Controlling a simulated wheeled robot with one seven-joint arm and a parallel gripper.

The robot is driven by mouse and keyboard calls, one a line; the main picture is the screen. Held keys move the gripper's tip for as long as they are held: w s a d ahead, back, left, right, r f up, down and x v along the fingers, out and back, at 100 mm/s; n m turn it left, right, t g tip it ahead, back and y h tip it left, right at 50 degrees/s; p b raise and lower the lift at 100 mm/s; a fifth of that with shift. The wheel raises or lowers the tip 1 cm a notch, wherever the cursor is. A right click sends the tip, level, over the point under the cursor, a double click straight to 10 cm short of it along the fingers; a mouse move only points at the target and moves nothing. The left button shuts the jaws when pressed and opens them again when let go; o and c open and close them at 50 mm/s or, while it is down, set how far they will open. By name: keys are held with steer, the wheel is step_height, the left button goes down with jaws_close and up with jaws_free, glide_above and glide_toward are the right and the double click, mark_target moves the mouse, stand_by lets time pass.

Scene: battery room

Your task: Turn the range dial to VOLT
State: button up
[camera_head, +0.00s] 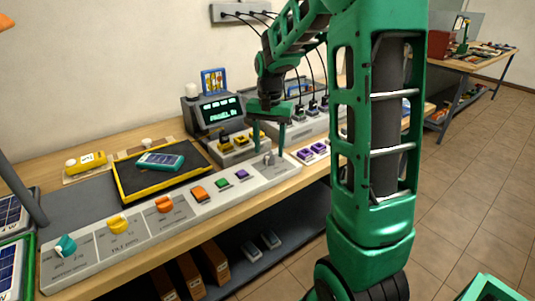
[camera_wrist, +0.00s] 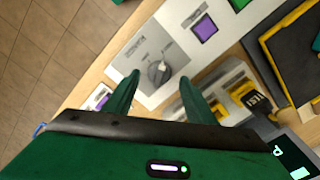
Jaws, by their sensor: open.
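The grey range dial (camera_head: 269,158) sits on a pale plate at the right end of the long control panel (camera_head: 140,243). My gripper (camera_head: 268,138) is open above the dial, fingers pointing down. In the wrist view its fingertips (camera_wrist: 160,80) lie on either side of the dial, apart from it and holding nothing.
The panel also carries a teal knob (camera_head: 65,246), a yellow knob (camera_head: 118,225), orange controls (camera_head: 164,204), a green button (camera_head: 222,183) and a purple button (camera_head: 242,174). Behind stand a lit display (camera_head: 221,112) and yellow connectors (camera_head: 241,138). Purple connectors (camera_head: 312,151) lie to the right.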

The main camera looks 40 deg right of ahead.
mark_target(269, 158)
steer(key=shift+f, duration=1.4)
steer(key=c, duration=1)
steer(key=shift+d, duration=0.15)
steer(key=shift+c, duration=0.2)
